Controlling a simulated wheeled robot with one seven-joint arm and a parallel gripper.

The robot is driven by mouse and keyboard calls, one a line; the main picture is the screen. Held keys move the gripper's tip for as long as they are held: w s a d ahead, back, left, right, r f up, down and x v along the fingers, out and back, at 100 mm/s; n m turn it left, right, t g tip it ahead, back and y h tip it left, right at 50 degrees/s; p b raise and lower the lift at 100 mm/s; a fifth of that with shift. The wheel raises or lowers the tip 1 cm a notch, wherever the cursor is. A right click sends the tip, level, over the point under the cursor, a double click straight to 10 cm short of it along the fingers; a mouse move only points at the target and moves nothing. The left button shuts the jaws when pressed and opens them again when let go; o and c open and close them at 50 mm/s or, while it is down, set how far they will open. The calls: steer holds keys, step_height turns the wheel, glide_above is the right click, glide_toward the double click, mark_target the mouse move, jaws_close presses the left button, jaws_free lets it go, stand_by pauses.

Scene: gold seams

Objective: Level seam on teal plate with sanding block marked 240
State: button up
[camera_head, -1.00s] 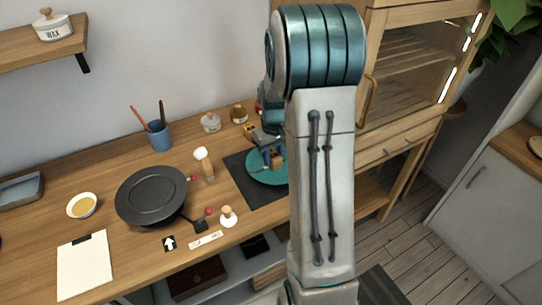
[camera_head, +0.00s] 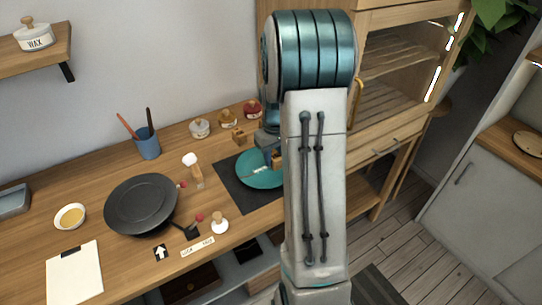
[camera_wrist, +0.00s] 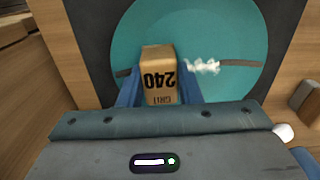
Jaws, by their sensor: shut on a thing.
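My gripper (camera_wrist: 160,92) is shut on the tan sanding block (camera_wrist: 160,72), whose face reads "240" and "GRIT", upside down in the wrist view. The block is over the teal plate (camera_wrist: 220,30), across the line of its seam. The dark seam (camera_wrist: 243,63) shows to the right of the block, and a short bit shows to its left. White dust or crumbs (camera_wrist: 203,66) lie along the seam just right of the block. Whether the block touches the plate is unclear. In the head view my arm hides the right part of the plate (camera_head: 248,182).
The plate lies on a dark mat (camera_head: 234,192). Another wooden block (camera_head: 240,136) and small jars (camera_head: 199,128) stand behind it.

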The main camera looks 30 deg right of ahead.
steer(key=shift+w+d, duration=0.1)
steer(key=shift+w, duration=0.25)
steer(key=shift+s, duration=0.35)
steer(key=shift+w, duration=0.3)
steer(key=shift+s+f, duration=0.15)
steer(key=shift+s, duration=0.1)
steer(key=shift+w, duration=0.1)
steer(key=shift+s, duration=0.2)
